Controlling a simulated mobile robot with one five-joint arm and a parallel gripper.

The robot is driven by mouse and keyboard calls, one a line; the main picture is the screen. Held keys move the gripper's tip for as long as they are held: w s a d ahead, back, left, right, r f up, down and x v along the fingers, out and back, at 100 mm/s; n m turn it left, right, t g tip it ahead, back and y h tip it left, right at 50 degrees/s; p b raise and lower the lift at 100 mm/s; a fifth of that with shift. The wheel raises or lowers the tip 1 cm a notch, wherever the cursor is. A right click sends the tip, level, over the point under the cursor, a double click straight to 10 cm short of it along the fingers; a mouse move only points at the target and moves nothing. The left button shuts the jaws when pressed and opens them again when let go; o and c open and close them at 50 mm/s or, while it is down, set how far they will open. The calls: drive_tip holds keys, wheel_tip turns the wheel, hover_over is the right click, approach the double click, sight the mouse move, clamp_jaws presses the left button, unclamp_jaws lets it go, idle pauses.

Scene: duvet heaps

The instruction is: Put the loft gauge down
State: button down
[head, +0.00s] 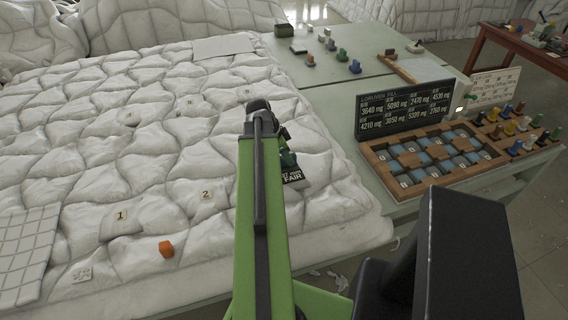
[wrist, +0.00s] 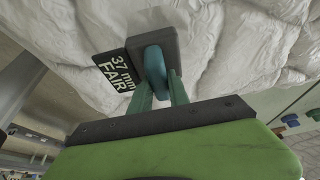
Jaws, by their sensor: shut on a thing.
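My gripper (wrist: 160,92) has green fingers shut on the loft gauge. The gauge shows in the wrist view as a blue-teal grip on a dark grey block (wrist: 168,41), with a black plate (wrist: 113,72) reading "37 mm FAIR" at its side. The white quilted duvet (wrist: 235,50) lies behind it. In the head view the gauge's black plate (head: 292,177) shows at the duvet's right part, just right of my arm. My arm hides much of the gauge and gripper there. I cannot tell whether the gauge touches the duvet.
A wooden board (head: 440,176) with blue cells, a black sign (head: 405,110) and several coloured pegs (head: 516,147) stand on the green table at right.

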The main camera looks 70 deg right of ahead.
wheel_tip(320, 180, down, 2)
drive_tip(key=shift+f+b, duration=0.1)
drive_tip(key=shift+b, duration=0.4)
drive_tip(key=shift+w+a, duration=0.1)
drive_tip(key=shift+w, duration=0.05)
drive_tip(key=c, duration=1.3)
unclamp_jaws()
drive_tip(key=shift+o, duration=0.2)
drive_tip(key=shift+r+p, duration=0.45)
drive_tip(key=p+v, duration=1)
drive_tip(key=v, duration=0.1)
drive_tip(key=shift+a+r, duration=0.2)
